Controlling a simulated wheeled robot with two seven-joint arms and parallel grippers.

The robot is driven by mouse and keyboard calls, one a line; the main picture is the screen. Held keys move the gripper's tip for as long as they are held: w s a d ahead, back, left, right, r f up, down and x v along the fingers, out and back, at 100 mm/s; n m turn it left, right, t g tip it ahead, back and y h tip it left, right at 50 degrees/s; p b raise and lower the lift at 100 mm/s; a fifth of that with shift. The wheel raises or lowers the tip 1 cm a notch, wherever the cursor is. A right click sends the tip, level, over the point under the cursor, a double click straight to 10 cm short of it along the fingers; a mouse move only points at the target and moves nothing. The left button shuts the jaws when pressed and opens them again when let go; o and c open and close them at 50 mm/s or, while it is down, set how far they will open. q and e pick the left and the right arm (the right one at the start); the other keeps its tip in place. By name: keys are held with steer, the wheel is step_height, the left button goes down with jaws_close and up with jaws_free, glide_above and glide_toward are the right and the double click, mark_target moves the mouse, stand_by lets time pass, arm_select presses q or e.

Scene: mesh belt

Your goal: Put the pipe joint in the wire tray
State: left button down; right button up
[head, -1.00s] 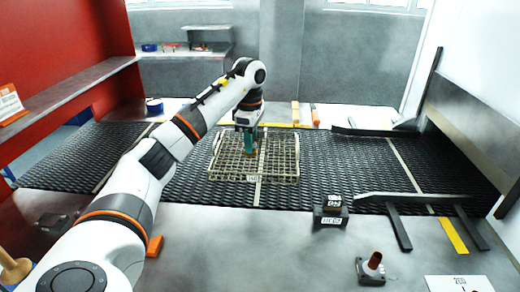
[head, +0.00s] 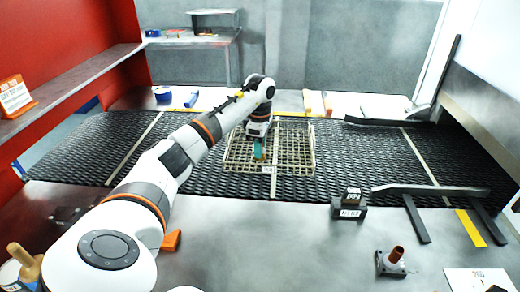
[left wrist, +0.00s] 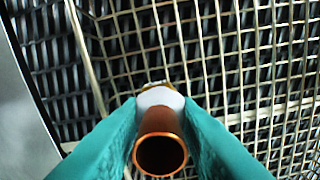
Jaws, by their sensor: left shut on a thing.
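The wire tray (head: 303,163) is a shallow pale wire basket on the dark mesh belt, with a small white label at its front. My left gripper (head: 259,154) reaches over the left half of the tray, pointing down. In the left wrist view its teal fingers (left wrist: 161,135) are shut on the pipe joint (left wrist: 161,148), a copper tube with an open end facing the camera and a pale part behind it. The tray's wire grid (left wrist: 225,50) fills the background. I cannot tell whether the joint touches the tray floor. My right gripper is not in view.
The mesh belt (head: 360,150) runs across the grey table. A dark labelled block (head: 349,207) and a brown upright peg on a grey base (head: 393,260) stand at the right front. Dark rails (head: 430,189) lie at the right. An orange block (head: 171,240) lies beside my left arm.

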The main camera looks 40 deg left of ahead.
arm_select(q)
steer(key=shift+f, duration=0.75)
steer(key=shift+f, duration=0.1)
steer(key=c, duration=1.1)
jaws_free()
step_height(320, 180, up, 12)
steer(key=shift+r+b, duration=0.1)
steer(key=shift+b, duration=0.8)
